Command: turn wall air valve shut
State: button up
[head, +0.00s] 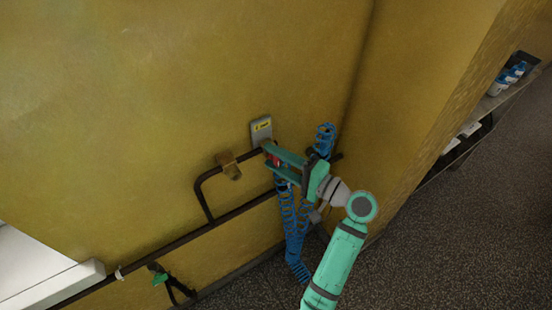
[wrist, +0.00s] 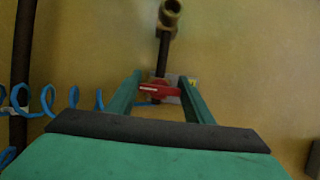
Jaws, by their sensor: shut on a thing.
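The air valve has a red handle (wrist: 158,89) on a dark pipe (wrist: 163,53) at the yellow wall. In the wrist view the handle lies crosswise in the picture, between the two green fingers of my gripper (wrist: 156,90), which is shut on it. In the head view my gripper (head: 272,160) reaches the wall pipe (head: 232,161) from the right, and only a little of the red handle (head: 274,160) shows beside the fingers. The rest of the valve body is hidden by the fingers.
A coiled blue hose (head: 296,235) hangs close below and beside my gripper. A small grey plate with a yellow label (head: 261,129) is on the wall above. A brass fitting (head: 229,166) is to the left. A wall corner and shelf (head: 490,105) stand right.

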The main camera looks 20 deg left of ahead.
jog(key=o, duration=1)
jog(key=shift+o, duration=0.2)
jog(key=v, duration=1)
jog(key=shift+s+d, duration=0.15)
jog(key=shift+d, duration=0.2)
